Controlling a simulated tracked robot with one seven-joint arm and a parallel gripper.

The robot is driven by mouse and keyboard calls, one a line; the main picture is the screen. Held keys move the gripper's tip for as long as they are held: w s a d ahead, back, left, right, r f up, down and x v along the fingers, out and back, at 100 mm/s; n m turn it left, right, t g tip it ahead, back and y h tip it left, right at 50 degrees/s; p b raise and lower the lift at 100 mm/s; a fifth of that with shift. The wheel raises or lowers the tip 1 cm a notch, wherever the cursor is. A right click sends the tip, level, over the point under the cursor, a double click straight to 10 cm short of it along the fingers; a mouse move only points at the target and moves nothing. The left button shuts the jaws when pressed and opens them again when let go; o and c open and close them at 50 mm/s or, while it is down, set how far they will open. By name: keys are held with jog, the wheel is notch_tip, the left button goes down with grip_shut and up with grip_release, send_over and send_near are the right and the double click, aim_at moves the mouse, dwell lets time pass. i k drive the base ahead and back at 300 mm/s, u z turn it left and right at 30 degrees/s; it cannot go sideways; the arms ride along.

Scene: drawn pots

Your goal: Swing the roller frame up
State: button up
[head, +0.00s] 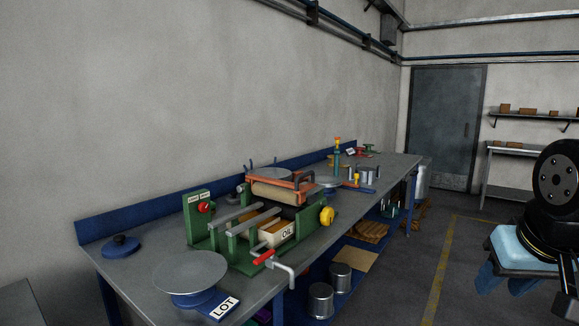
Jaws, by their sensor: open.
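The machine with a green base (210,238) stands on the workbench, left of the picture's middle. Its orange roller frame (265,178) lies roughly level over the back part of the base, with a pale brown roller (275,193) beneath it. A dark handle (301,179) shows at the frame's right end. A yellow knob (327,215) is on the machine's right side. A crank with a red grip (264,257) is at the front. A white tray marked OIL (287,234) sits inside the base. My gripper is not in view; black arm parts of mine show at the right edge.
The grey bench (137,262) runs back along the wall. A round grey turntable (190,270) and a LOT card (223,307) are in front of the machine. A blue disc with a black knob (121,245) lies left. Metal cans (320,298) stand below. The floor (470,235) right of the bench looks open.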

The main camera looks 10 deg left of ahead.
aim_at(300, 189)
jog(key=u, duration=0.2)
jog(key=i, duration=1.25)
jog(key=u, duration=0.2)
